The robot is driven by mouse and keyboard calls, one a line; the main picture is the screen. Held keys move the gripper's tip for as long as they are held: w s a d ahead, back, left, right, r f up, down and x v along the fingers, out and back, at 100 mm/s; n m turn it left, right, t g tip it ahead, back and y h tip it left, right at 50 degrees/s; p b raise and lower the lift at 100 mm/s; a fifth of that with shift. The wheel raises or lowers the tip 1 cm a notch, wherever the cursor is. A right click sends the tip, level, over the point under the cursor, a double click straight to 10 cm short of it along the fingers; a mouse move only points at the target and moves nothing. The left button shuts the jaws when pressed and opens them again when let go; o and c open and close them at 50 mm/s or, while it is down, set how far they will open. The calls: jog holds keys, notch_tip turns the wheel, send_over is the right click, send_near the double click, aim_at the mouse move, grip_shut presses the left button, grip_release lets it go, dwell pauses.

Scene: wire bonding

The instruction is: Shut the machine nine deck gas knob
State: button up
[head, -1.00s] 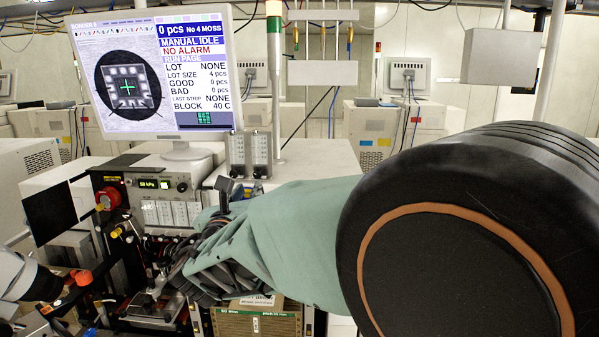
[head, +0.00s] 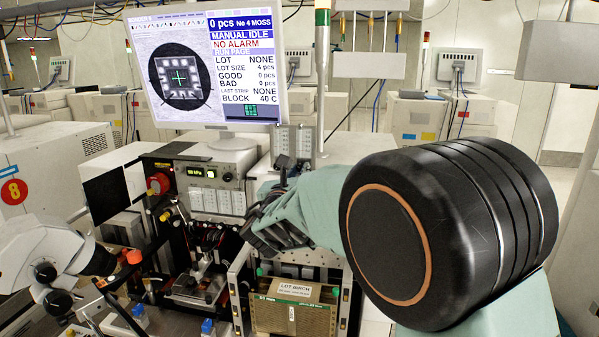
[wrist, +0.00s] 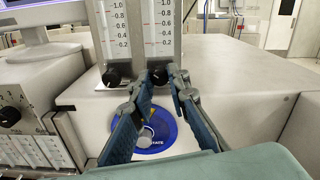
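Two flowmeters with clear scales stand side by side on the white machine, the left one (wrist: 121,30) and the right one (wrist: 163,30) in the wrist view. Each has a black knob at its foot: the left knob (wrist: 113,76) and the right knob (wrist: 158,76). Neither knob is visibly labelled as deck gas. My gripper (wrist: 162,76) is open and empty, its blue-padded fingers pointing at the right knob. The left fingertip overlaps that knob's edge in the picture; I cannot tell whether it touches. In the head view the flowmeters (head: 294,143) stand right of the monitor, above my arm.
A round blue label (wrist: 158,132) lies below the knobs, between my fingers. The monitor (head: 205,70) reads manual idle, no alarm. The control panel (head: 210,186) stands left of my arm. A brown lot box (head: 287,318) sits below. White machine top is clear to the right.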

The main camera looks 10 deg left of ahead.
grip_shut()
jog(key=shift+f+b, duration=0.15)
jog(key=shift+b, duration=0.2)
jog(key=m+b, duration=0.4)
jog(key=b, duration=0.4)
jog(key=shift+m, duration=0.3)
jog(key=shift+o, duration=2.1)
grip_release()
